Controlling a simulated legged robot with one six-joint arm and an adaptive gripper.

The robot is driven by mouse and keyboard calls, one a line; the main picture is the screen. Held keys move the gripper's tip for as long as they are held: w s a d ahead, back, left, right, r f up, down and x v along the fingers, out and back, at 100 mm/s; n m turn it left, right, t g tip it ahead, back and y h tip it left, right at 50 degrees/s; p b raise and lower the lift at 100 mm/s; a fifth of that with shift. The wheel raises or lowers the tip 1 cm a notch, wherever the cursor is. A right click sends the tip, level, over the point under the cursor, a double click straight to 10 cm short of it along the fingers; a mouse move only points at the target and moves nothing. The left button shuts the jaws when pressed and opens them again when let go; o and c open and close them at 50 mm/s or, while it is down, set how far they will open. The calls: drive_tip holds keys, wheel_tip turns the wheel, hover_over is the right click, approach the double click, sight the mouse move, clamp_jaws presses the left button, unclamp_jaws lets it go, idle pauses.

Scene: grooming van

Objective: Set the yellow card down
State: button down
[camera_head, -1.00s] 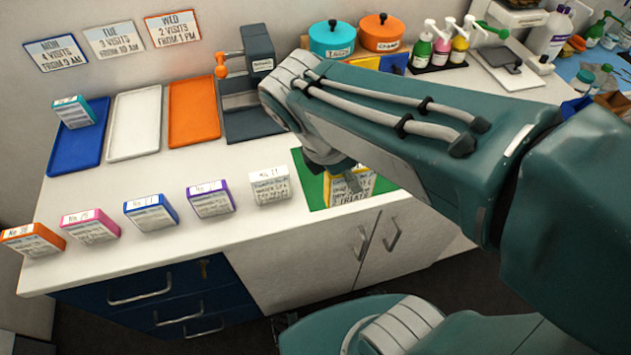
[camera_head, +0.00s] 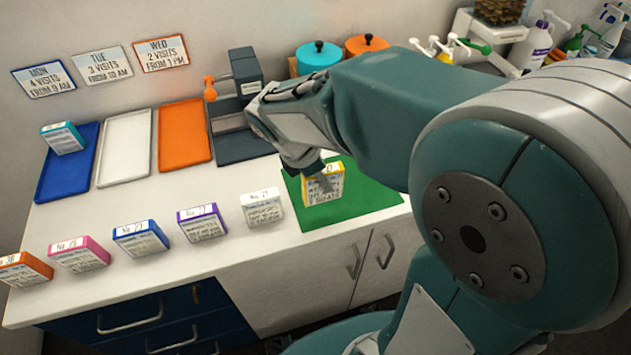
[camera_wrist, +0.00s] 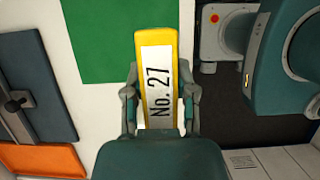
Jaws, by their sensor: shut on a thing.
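My gripper (camera_head: 325,182) is shut on the yellow card (camera_head: 311,197), a small box with a yellow edge and a printed white face. In the wrist view the card (camera_wrist: 173,38) sits between both fingers of my gripper (camera_wrist: 160,88), with its label "No. 27" showing. In the head view the card stands roughly upright in front of the left part of the green mat (camera_head: 365,200). In the wrist view the green mat (camera_wrist: 100,45) lies up and left of the card. I cannot tell whether the card touches a surface.
A white card (camera_head: 262,210) stands close left of the mat, then purple (camera_head: 203,223), blue (camera_head: 141,238), pink (camera_head: 79,254) and orange ones. Blue (camera_head: 65,178), white (camera_head: 124,150) and orange (camera_head: 184,135) trays lie behind. A grey station (camera_head: 240,145) stands behind the mat.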

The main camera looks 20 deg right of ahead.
sight(317, 187)
drive_tip(key=shift+w+f, duration=0.5)
drive_tip(key=shift+f, duration=0.6)
drive_tip(key=shift+w+f, duration=0.55)
drive_tip(key=shift+f, duration=0.6)
drive_tip(key=shift+w+f, duration=0.5)
drive_tip(key=shift+f, duration=0.6)
drive_tip(key=shift+f, duration=0.1)
drive_tip(key=shift+c, duration=2.1)
unclamp_jaws()
